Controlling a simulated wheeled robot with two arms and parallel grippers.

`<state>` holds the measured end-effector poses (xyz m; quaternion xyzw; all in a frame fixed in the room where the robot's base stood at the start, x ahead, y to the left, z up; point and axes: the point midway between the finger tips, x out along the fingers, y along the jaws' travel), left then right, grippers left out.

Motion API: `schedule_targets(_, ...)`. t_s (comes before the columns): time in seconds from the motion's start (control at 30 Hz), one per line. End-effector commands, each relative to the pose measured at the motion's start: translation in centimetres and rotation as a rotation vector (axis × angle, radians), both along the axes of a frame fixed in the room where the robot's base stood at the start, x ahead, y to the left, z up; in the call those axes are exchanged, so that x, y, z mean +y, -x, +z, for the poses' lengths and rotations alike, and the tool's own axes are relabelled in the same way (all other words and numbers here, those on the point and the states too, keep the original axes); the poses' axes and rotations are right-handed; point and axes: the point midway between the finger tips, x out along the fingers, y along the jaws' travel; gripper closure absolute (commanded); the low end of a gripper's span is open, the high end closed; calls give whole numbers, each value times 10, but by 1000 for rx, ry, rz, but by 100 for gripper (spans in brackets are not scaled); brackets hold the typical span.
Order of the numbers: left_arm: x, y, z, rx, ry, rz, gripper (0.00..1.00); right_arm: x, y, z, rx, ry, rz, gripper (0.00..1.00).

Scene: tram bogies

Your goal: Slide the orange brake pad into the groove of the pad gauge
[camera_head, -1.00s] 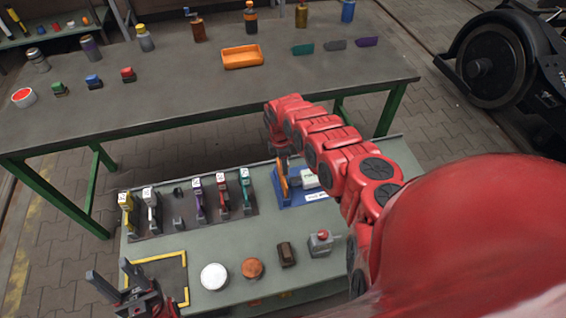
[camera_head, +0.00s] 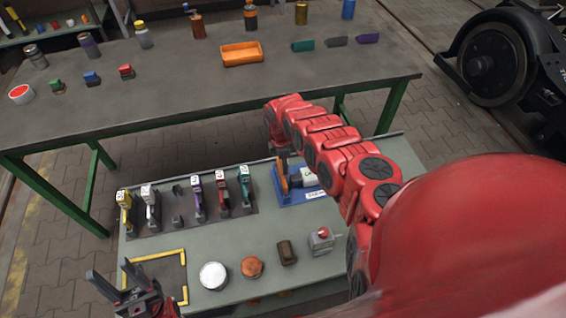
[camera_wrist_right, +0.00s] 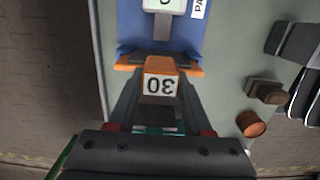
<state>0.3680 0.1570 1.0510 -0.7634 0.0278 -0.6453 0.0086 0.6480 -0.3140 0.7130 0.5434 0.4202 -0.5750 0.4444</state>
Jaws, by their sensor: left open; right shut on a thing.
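The orange brake pad (camera_wrist_right: 152,63) is between the fingers of my right gripper (camera_wrist_right: 158,88), which is shut on it; a white label reading 30 shows upside down. The pad lies against the near end of the blue pad gauge (camera_wrist_right: 192,42); I cannot tell how far it sits in the groove. In the head view the pad (camera_head: 282,185) stands at the left part of the gauge (camera_head: 291,198), and my right gripper (camera_head: 283,156) comes from above, partly hidden by my arm. My left gripper (camera_head: 108,270) is open and empty at the lower left.
A rack (camera_head: 165,220) with several coloured tools stands left of the gauge. A white round tin (camera_head: 213,276), an orange-brown round piece (camera_head: 251,267), a brown block (camera_head: 287,252) and a grey box with a red button (camera_head: 321,241) stand in front. A larger workbench (camera_head: 200,88) is behind.

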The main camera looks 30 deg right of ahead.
Motion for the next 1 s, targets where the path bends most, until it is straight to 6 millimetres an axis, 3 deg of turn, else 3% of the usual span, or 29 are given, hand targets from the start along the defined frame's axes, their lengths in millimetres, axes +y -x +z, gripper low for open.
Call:
schedule_targets(0.87, 0, 0, -2, 0, 0, 0, 50, 0, -1, 1, -2, 1, 0, 100)
schedule_targets(0.9, 0, 0, -2, 0, 0, 0, 50, 0, -1, 1, -2, 1, 0, 43)
schedule_targets(1.0, 0, 0, -2, 0, 0, 0, 50, 0, -1, 1, -2, 1, 0, 25)
